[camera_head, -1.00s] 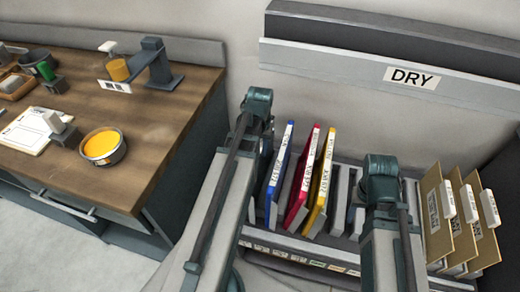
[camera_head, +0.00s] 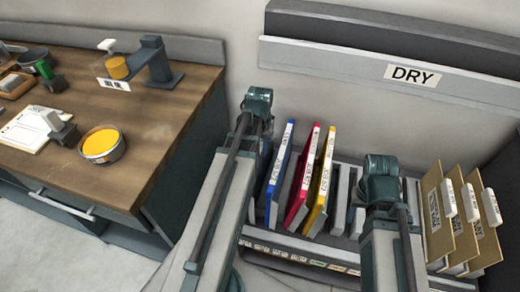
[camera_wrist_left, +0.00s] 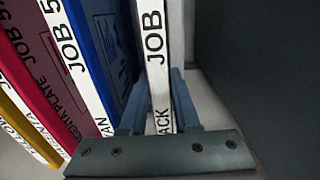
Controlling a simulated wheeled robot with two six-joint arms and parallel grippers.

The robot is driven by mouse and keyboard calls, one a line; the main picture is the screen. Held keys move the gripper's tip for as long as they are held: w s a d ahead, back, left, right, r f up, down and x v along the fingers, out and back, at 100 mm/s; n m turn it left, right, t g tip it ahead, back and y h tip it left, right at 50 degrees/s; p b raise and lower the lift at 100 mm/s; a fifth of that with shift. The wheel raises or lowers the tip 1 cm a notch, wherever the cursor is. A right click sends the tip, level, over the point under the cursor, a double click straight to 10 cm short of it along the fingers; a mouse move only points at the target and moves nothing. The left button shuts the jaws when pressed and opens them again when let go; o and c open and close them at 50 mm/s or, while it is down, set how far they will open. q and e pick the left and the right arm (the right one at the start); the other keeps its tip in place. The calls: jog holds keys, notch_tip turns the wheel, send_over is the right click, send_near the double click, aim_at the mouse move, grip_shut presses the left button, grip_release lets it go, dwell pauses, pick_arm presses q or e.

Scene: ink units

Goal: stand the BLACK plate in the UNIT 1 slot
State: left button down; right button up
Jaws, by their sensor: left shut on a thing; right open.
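The BLACK plate (camera_wrist_left: 154,60) shows its white label edge, reading JOB and part of BLACK, in the left wrist view. My left gripper (camera_wrist_left: 158,118) is shut on it, one finger on each side. It stands beside the blue plate (camera_wrist_left: 95,60), labelled CYAN. In the head view my left gripper (camera_head: 258,108) is left of the blue plate, and its fingers and most of the held plate are hidden by my arm. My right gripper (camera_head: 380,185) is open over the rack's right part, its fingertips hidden. The UNIT 1 slot cannot be picked out; the rack's small labels are unreadable.
The rack (camera_head: 290,257) also holds a magenta plate (camera_head: 299,190) and a yellow plate (camera_head: 320,190), both tilted. Grey dividers stand to their right. Several brown folders (camera_head: 437,220) stand at the right end. A DRY rail (camera_head: 350,65) runs along the wall above. A wooden bench (camera_head: 165,125) is at left.

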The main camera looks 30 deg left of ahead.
pick_arm(q)
jog(key=c, duration=0.6)
grip_release()
jog(key=shift+o, duration=0.2)
jog(key=shift+f, duration=0.1)
notch_tip(320, 180, up, 14)
jog(key=p, duration=1.3)
jog(key=shift+p, duration=0.4)
jog(key=shift+f, duration=0.1)
notch_tip(320, 180, up, 5)
jog(key=p, duration=0.5)
